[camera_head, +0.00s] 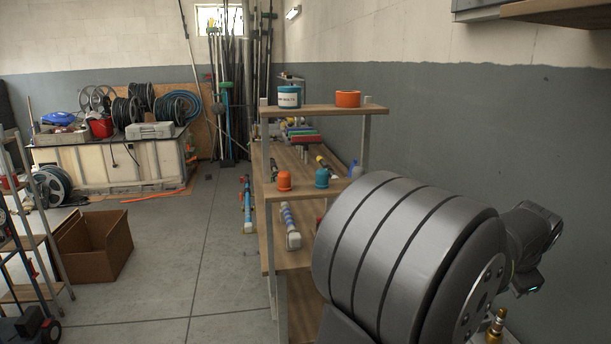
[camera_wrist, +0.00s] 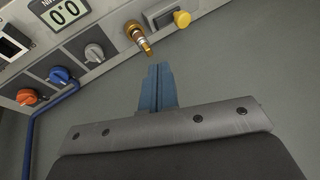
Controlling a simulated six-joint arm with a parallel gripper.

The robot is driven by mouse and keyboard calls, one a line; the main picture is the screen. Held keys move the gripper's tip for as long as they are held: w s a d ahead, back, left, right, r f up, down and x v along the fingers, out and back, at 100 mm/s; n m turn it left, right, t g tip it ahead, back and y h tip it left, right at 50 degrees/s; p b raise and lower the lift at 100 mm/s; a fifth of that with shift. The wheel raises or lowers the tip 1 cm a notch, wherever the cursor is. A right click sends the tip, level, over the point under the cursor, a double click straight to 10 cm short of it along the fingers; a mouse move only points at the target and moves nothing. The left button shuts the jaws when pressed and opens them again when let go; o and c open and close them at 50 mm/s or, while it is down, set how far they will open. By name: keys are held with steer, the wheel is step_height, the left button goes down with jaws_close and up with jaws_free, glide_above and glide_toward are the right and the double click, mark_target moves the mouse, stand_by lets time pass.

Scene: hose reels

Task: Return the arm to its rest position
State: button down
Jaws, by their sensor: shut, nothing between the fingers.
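My gripper (camera_wrist: 159,72) shows in the wrist view as two blue fingers pressed together, with nothing between them. Its tips point up toward a brass fitting (camera_wrist: 138,36) on a grey control panel (camera_wrist: 105,18), with a gap visible between them in the picture. In the head view my large grey arm fills the lower right, and I cannot make out the fingers there.
The panel has a 0.0 display (camera_wrist: 63,10), an orange knob (camera_wrist: 27,97), a blue knob (camera_wrist: 59,75) and a yellow button (camera_wrist: 182,19). In the head view, a wooden shelf (camera_head: 325,109) stands left of my arm. An open cardboard box (camera_head: 95,245) sits on the floor.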

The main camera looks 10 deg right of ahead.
step_height(320, 180, down, 6)
steer(key=w+d+y, duration=0.1)
steer(key=w+d, duration=0.1)
steer(key=shift+w+d+r+n+y, duration=0.15)
steer(key=shift+w+d+n+y, duration=0.15)
steer(key=shift+w, duration=0.05)
stand_by(0.3)
